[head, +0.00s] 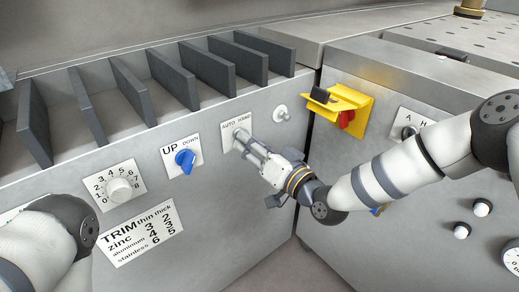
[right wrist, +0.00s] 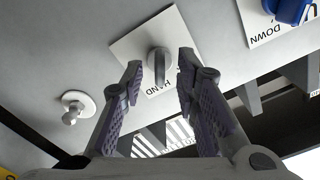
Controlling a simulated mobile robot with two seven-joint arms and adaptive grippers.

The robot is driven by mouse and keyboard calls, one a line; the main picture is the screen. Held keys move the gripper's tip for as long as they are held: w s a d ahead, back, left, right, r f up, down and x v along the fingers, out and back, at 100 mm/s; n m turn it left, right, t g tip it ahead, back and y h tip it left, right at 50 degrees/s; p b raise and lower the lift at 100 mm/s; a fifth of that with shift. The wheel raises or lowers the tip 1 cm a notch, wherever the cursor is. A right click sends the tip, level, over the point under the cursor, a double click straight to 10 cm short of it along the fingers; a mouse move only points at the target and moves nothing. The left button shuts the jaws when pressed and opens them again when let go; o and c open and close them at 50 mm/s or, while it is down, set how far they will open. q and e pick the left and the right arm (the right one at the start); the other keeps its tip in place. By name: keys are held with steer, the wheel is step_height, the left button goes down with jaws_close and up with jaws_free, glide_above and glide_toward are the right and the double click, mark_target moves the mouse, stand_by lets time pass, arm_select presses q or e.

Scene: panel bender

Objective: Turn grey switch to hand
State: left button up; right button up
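The grey switch (right wrist: 160,64) sits on a white AUTO/HAND plate (head: 236,123) on the grey front panel. In the right wrist view its narrow grip bar lies between the two fingers of my right gripper (right wrist: 160,72). The fingers stand apart on either side of the bar, with gaps showing, so the gripper looks open. In the head view my right gripper (head: 240,141) reaches the plate from the lower right and hides most of the switch. My left arm shows at the lower left, but its gripper is not in view.
Left of the plate are a blue UP/DOWN switch (head: 185,161) and a white numbered dial (head: 119,190). Right of it are a small round knob (head: 282,114) and a yellow bracket with a red switch (head: 343,107). Dark upright plates (head: 175,74) line the ledge above.

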steer(key=v, duration=1.1)
steer(key=shift+s+d, duration=0.1)
